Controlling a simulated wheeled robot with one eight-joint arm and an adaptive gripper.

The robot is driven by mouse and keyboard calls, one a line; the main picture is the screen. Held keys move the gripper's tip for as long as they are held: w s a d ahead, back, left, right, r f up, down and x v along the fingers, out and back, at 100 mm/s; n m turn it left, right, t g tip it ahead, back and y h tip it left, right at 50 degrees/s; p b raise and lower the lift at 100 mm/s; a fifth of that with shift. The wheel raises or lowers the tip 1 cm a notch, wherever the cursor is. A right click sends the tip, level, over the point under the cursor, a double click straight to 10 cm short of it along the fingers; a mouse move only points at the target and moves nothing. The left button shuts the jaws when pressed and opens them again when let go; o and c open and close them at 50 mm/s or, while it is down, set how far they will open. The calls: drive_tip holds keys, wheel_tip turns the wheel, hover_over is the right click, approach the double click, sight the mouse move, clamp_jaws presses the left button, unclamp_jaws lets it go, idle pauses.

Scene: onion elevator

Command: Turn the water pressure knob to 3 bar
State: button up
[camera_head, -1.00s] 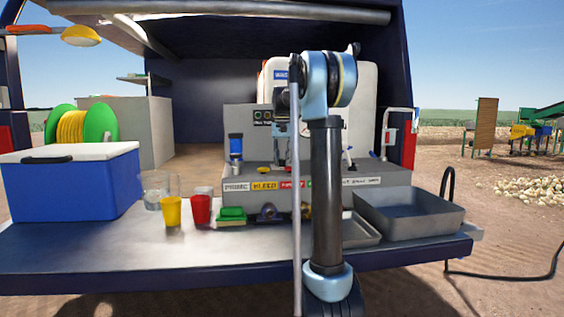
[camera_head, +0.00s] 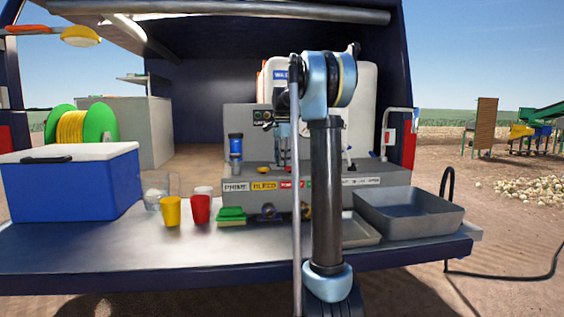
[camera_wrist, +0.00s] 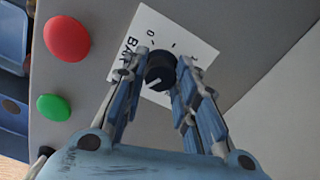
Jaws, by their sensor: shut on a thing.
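The water pressure knob (camera_wrist: 159,75) is black and round with a light pointer line, seen in the wrist view. It sits on a white dial plate (camera_wrist: 190,44) marked BAR, with a 0 and tick marks partly hidden by my fingers. My gripper (camera_wrist: 160,80) has its two blue-grey fingers on either side of the knob and is shut on it. The pointer line faces the lower left in that view; which value it indicates cannot be told. In the head view my arm hides the knob and most of my gripper in front of the grey machine (camera_head: 240,118).
A red button (camera_wrist: 67,38) and a green button (camera_wrist: 54,107) sit left of the dial.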

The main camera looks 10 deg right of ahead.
drive_tip(key=shift+w+m, duration=0.1)
drive_tip(key=shift+m, duration=1.5)
drive_tip(key=o, duration=1)
drive_tip(key=shift+o, duration=0.2)
wheel_tip(320, 180, up, 12)
